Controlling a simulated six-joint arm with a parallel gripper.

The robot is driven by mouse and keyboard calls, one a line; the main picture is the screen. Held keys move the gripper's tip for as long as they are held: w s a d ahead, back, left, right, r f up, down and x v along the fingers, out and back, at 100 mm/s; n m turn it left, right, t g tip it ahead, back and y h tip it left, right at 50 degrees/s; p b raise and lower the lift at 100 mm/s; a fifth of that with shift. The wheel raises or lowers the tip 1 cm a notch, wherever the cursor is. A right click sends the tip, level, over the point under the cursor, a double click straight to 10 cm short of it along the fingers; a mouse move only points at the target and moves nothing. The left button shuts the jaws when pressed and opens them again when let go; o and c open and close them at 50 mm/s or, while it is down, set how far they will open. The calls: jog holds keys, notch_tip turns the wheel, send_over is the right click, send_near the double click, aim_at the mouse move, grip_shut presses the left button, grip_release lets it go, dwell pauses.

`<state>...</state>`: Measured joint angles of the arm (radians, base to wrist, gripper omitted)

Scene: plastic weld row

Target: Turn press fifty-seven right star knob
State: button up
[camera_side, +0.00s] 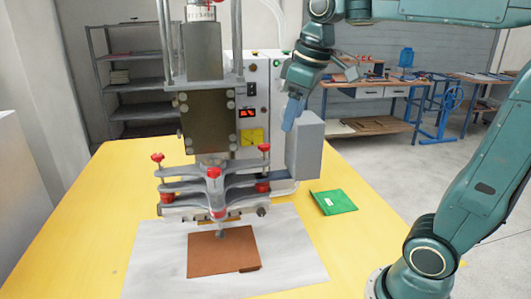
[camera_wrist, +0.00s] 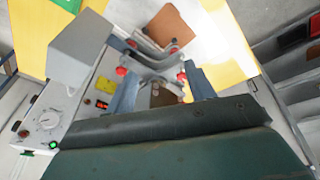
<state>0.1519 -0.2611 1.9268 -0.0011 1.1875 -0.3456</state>
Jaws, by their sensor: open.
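The press (camera_side: 205,120) stands on the yellow table with a red display on its control box. Its grey three-armed clamp plates carry red star knobs. The right star knob (camera_side: 264,148) stands upright at the right end of the upper plate, with another red knob (camera_side: 262,187) lower on that side. My gripper (camera_side: 291,115) has blue fingers and hangs above and to the right of the right knob, clear of it. In the wrist view my fingers (camera_wrist: 160,72) are spread and empty, with several red knobs (camera_wrist: 122,71) showing near and beyond them.
A grey box (camera_side: 306,150) stands close beside my gripper. A brown sheet (camera_side: 215,258) lies on a white mat (camera_side: 290,255) before the press, and a green packet (camera_side: 333,201) lies at the right. The yellow table's left side is clear.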

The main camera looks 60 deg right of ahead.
jog(key=w+d+r+n+g, duration=0.1)
jog(key=w+d+n+g, duration=0.1)
jog(key=w+d, duration=0.55)
jog(key=n+g, duration=0.1)
send_over(264, 145)
notch_tip(264, 145, down, 2)
jog(key=shift+d+f+y, duration=0.1)
jog(key=shift+y, duration=0.2)
jog(key=shift+f, duration=0.15)
jog(key=shift+f, duration=6.8)
jog(key=shift+c, duration=0.4)
jog(key=c, duration=0.9)
